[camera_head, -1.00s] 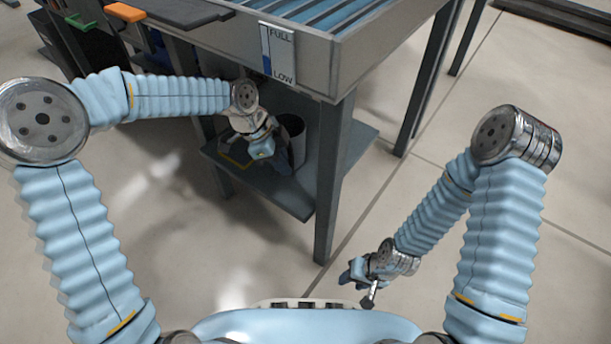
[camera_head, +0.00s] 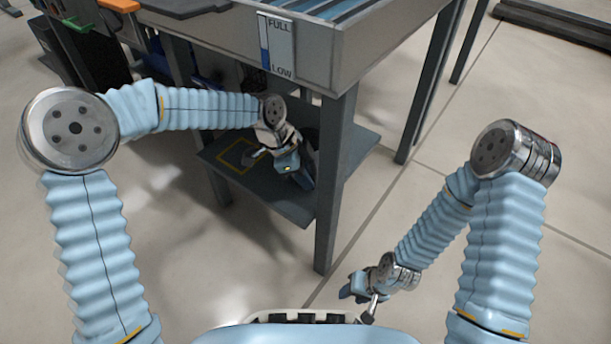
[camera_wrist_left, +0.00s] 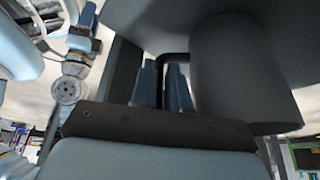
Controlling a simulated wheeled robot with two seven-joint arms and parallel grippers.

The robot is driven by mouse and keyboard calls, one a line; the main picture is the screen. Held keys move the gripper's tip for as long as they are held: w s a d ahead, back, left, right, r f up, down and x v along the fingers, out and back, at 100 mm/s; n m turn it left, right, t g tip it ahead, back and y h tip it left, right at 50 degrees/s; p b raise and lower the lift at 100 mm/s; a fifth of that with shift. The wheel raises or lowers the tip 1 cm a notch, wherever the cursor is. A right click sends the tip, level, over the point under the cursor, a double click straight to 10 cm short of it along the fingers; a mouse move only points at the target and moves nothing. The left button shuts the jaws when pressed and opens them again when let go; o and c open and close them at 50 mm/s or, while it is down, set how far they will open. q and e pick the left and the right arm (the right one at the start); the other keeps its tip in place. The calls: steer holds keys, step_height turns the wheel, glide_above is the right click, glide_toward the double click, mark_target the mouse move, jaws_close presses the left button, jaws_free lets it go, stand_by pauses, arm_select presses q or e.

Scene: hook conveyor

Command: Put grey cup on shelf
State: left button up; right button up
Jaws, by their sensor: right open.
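The grey cup (camera_wrist_left: 248,75) is a large plain cylinder at the right of the left wrist view. Its dark handle (camera_wrist_left: 172,57) passes between the two blue fingers of my left gripper (camera_wrist_left: 162,88), which are close together on it. In the head view my left gripper (camera_head: 297,177) is over the right part of the low shelf (camera_head: 278,208), and the cup (camera_head: 310,140) is mostly hidden behind it. I cannot tell whether the cup touches the shelf. My right gripper (camera_head: 360,295) is open and empty, low and away from the shelf.
A yellow square outline (camera_head: 231,166) is marked on the shelf, left of my left gripper. A grey table leg (camera_head: 332,185) stands at the shelf's right front. The conveyor (camera_head: 320,60) with its FULL/LOW sign (camera_head: 276,45) is above. The floor at right is clear.

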arm_select(q)
steer(key=o, duration=0.4)
steer(key=shift+r, duration=0.1)
steer(key=shift+a+r, duration=0.15)
steer(key=shift+r, duration=0.2)
steer(key=a+r+p, duration=0.3)
steer(key=a+r, duration=0.1)
steer(key=a, duration=0.9)
steer(key=shift+a, duration=0.4)
